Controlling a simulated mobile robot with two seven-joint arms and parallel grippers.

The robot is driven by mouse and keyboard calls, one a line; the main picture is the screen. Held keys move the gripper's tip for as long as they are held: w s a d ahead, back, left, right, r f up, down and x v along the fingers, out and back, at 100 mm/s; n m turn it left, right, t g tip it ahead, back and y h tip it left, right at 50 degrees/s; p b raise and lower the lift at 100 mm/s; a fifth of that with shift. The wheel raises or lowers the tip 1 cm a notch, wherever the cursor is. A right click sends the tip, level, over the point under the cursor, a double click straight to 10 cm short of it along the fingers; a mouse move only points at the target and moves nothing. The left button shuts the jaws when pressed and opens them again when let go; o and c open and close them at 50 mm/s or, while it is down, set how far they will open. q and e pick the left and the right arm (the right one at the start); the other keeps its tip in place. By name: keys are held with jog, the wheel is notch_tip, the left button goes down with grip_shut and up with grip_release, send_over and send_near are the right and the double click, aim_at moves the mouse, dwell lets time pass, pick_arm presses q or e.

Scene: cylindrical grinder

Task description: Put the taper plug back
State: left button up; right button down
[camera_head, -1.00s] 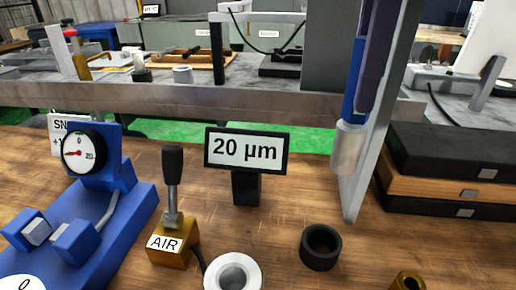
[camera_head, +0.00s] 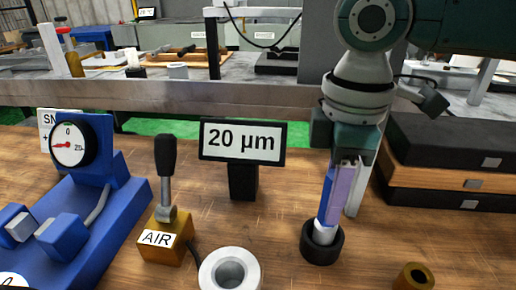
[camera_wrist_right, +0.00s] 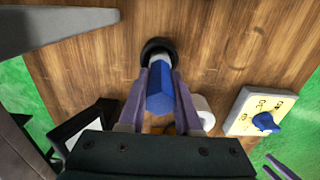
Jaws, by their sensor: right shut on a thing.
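The taper plug (camera_head: 326,200) has a blue handle and a silver lower end. My right gripper (camera_head: 338,205) is shut on the blue handle and holds it nearly upright, slightly tilted in the head view. The silver end meets the opening of a round black holder (camera_head: 320,256) on the wooden bench; how deep it sits cannot be told. In the right wrist view, the blue handle (camera_wrist_right: 160,92) is between the two purple fingers, with the black holder (camera_wrist_right: 157,45) beyond. Purple slivers at that view's lower right may be my left gripper (camera_wrist_right: 280,167); its jaws are unclear.
A white ring (camera_head: 230,273) and a brass ring (camera_head: 414,278) lie on either side of the holder. The AIR block with lever (camera_head: 165,240), the 20 µm display (camera_head: 242,142) and a blue dial gauge (camera_head: 75,235) stand left. Stacked cases (camera_head: 450,165) stand right.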

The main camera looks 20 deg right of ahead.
jog(key=shift+f, duration=0.1)
jog(key=c, duration=0.6)
grip_release()
